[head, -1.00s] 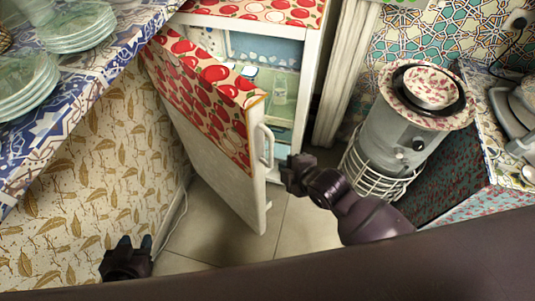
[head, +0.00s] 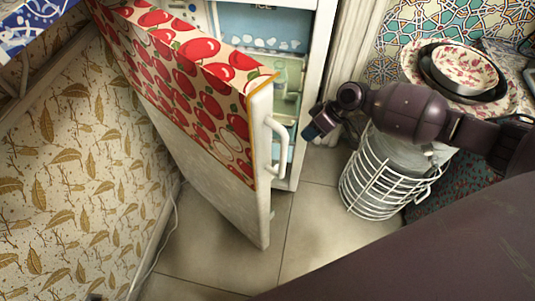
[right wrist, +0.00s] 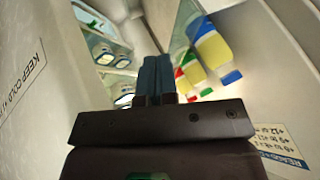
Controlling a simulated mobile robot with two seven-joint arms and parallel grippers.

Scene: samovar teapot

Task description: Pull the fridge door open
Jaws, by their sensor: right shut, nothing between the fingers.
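The fridge door (head: 215,160), with red apple print on its upper part and a white lower part, stands partly open, swung out from the fridge body (head: 318,100). Its white handle (head: 279,147) is on the free edge. My right gripper (head: 309,132) is shut and empty, just right of the handle and apart from it, at the opening between door and body. In the right wrist view, its shut fingers (right wrist: 156,76) point into the fridge interior, with bottles (right wrist: 212,50) to their right. My left gripper is not in view.
A leaf-patterned wall (head: 70,170) is at the left. Tiled floor (head: 310,230) is clear before the door.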

